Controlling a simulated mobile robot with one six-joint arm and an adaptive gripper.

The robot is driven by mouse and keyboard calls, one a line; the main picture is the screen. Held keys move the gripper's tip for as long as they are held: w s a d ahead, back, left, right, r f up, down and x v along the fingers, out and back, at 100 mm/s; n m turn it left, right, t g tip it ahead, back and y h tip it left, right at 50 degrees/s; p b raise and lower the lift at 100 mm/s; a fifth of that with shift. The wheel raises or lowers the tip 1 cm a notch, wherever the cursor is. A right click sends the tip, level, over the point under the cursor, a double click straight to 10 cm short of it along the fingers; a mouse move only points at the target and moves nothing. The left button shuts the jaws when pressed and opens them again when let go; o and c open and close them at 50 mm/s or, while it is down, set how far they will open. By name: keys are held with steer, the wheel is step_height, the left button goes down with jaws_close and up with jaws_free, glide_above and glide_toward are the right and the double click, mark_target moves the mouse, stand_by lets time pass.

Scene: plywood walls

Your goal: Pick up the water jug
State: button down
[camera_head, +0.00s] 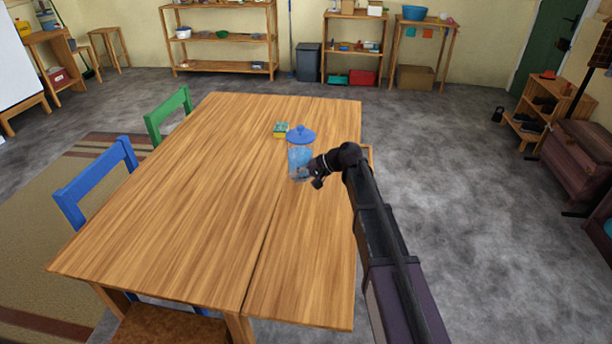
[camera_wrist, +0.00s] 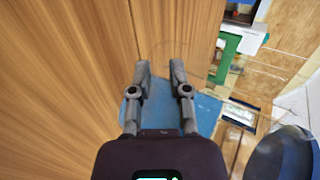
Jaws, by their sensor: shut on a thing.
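The water jug (camera_head: 300,158) is a see-through blue vessel standing on the wooden table (camera_head: 185,210), near its right side. A wide blue lid (camera_head: 300,134) with a knob shows at its top. My gripper (camera_head: 309,172) reaches in from the right at the jug's lower part and is shut on it. In the wrist view the fingers of my gripper (camera_wrist: 160,70) stand apart with a gap between them. The jug is hard to make out there; only faint curved lines show near the fingertips. I cannot tell whether the jug is clear of the table.
A yellow and green sponge-like block (camera_head: 281,130) lies just left of the jug. A blue chair (camera_head: 97,180) and a green chair (camera_head: 169,114) stand at the table's left side. The table's left and front are clear. Shelves (camera_head: 222,40) line the back wall.

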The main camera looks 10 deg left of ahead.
steer(key=shift+s+a+r+p, duration=0.15)
steer(key=shift+s+a, duration=0.45)
steer(key=shift+a, duration=0.7)
steer(key=shift+s+a+r+p, duration=0.15)
steer(key=shift+s+a, duration=0.4)
steer(key=shift+a, duration=0.8)
steer(key=shift+s+a+r+p, duration=0.15)
steer(key=shift+s+a, duration=0.45)
steer(key=shift+a, duration=0.7)
steer(key=shift+a, duration=0.1)
steer(key=shift+s, duration=0.1)
